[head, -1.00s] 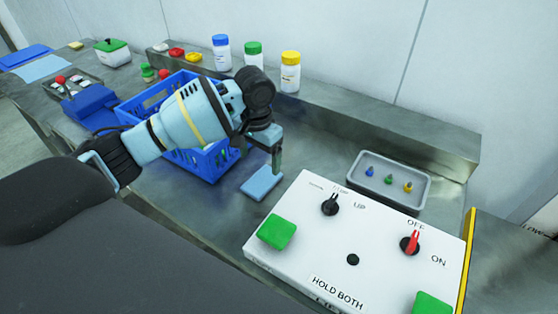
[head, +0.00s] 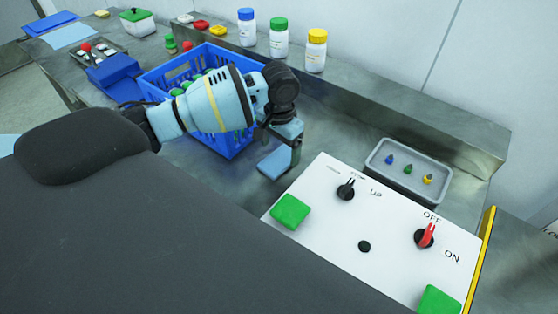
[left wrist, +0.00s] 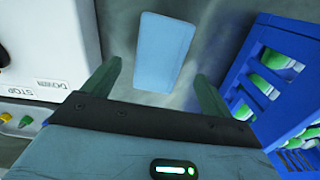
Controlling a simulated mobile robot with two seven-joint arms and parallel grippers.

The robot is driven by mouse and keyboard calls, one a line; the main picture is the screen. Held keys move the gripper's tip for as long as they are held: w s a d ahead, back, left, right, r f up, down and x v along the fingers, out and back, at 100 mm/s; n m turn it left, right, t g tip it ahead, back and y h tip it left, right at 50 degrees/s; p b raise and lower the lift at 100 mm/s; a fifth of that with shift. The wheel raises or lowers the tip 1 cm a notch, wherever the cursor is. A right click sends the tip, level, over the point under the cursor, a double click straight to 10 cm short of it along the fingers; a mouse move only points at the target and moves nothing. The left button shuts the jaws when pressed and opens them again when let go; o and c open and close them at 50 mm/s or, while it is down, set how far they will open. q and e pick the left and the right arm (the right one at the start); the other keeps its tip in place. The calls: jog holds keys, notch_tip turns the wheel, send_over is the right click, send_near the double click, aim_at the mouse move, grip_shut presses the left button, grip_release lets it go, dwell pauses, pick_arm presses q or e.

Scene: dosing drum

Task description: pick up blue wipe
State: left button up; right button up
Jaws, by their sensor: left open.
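The blue wipe (head: 275,164) lies flat on the metal bench, between the blue basket and the white control panel. My left gripper (head: 282,150) is above it and hides part of it in the head view. In the left wrist view the wipe (left wrist: 165,52) is a pale blue rectangle just beyond and between the two fingertips. The left gripper (left wrist: 157,85) is open and empty, with its fingers apart. I cannot tell from the pictures whether the fingers touch the bench. My right gripper is not in view.
The blue basket (head: 232,145) with green-capped bottles stands close to the left gripper. The white control panel (head: 335,232) with knobs and green buttons is on its other side. A grey tray (head: 440,187) with small coloured pieces sits behind the panel. Several capped bottles stand on the back ledge.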

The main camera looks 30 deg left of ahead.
aim_at(279, 159)
pick_arm(q)
jog(key=shift+s+f, duration=0.15)
jog(key=shift+f, duration=1.4)
jog(key=c, duration=1)
notch_tip(279, 159, up, 10)
jog(key=shift+r+p, duration=0.1)
jog(key=shift+p, duration=0.25)
jog(key=shift+c, duration=0.2)
